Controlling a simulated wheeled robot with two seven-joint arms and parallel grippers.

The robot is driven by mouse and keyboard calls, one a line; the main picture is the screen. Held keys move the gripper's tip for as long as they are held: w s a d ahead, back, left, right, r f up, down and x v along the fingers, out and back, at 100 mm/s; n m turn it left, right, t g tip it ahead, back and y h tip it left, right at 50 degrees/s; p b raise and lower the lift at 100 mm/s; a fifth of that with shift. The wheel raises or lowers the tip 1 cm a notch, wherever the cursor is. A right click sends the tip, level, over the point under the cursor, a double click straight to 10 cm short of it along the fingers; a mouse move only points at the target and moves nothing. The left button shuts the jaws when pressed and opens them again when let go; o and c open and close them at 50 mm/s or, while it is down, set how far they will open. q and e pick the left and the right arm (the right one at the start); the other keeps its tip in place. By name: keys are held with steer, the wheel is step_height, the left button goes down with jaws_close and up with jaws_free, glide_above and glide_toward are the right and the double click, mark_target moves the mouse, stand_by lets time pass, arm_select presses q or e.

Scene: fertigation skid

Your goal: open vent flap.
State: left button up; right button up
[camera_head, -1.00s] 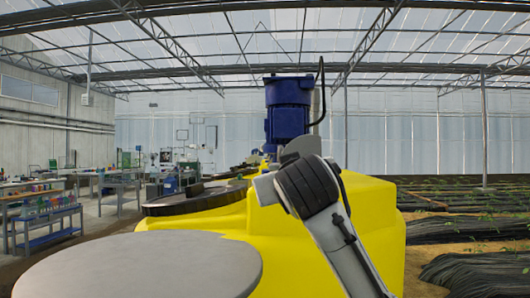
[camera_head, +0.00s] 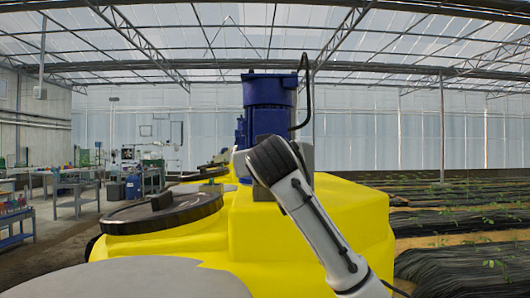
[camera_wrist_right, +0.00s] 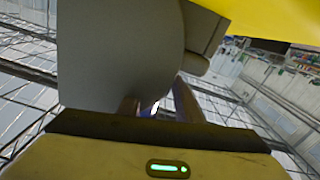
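I cannot make out a vent flap in either view. A yellow tank (camera_head: 270,240) fills the middle of the head view, with a round black lid (camera_head: 165,212) lying flat on its top at the left. A blue motor (camera_head: 268,110) stands upright on the tank, its base partly hidden by my right arm. My right gripper (camera_wrist_right: 157,105) shows in the right wrist view with its fingers apart and nothing visible between them. It is not visible in the head view. My left gripper is in neither view.
A black cable (camera_head: 306,85) rises beside the motor. Workbenches (camera_head: 75,190) stand at the far left. Black-covered planting rows (camera_head: 470,225) lie to the right. A grey panel (camera_wrist_right: 115,45) fills much of the wrist view, close to the fingers; I cannot tell what it belongs to.

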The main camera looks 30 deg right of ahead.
steer(key=shift+w+d, duration=0.15)
steer(key=shift+w, duration=0.25)
jaws_close()
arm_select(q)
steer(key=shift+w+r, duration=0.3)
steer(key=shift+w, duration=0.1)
arm_select(e)
steer(key=shift+d, duration=0.1)
